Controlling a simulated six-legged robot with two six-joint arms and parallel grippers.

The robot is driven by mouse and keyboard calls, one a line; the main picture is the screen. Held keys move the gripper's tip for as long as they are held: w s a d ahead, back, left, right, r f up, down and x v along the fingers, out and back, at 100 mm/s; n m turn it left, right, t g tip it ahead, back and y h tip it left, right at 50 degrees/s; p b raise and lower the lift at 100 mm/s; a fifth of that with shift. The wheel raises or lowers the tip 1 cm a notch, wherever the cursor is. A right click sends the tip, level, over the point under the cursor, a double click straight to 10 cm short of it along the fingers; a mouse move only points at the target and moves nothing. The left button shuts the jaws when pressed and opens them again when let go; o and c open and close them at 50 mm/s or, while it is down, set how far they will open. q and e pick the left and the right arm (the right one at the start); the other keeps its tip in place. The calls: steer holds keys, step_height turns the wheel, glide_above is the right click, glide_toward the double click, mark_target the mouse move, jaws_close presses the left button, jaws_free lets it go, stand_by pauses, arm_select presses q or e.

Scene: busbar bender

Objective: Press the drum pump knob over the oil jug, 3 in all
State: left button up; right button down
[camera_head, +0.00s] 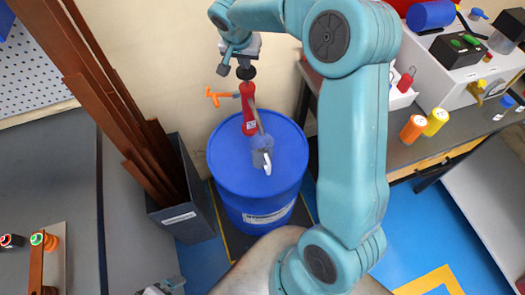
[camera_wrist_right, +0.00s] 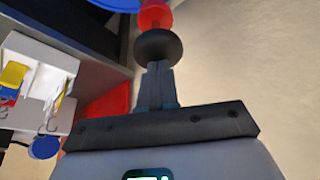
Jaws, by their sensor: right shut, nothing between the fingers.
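A blue drum (camera_head: 228,183) stands upright on the floor. A translucent oil jug (camera_head: 262,148) with a white part is on the drum's top beside the pump. My right gripper (camera_head: 244,65) is shut and empty, its fingertips (camera_wrist_right: 157,66) at the knob, seemingly touching it. My left gripper (camera_head: 163,287) is only partly in view at the bottom edge.
A dark bin (camera_head: 187,222) of copper bars (camera_head: 118,105) stands left of the drum. A grey bench with bar pieces is at far left. A workbench (camera_head: 405,150) at right holds orange and yellow bottles (camera_head: 413,128) and a white machine. The wall is close behind the pump.

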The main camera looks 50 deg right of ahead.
steer(key=shift+r+p, duration=1.1)
steer(key=shift+r, duration=1)
steer(key=shift+f, duration=0.1)
steer(key=shift+f+b, duration=3.3)
steer(key=shift+b, duration=0.1)
steer(key=shift+r, duration=0.1)
steer(key=shift+r+p, duration=2.15)
steer(key=shift+r, duration=1.15)
steer(key=shift+f, duration=0.15)
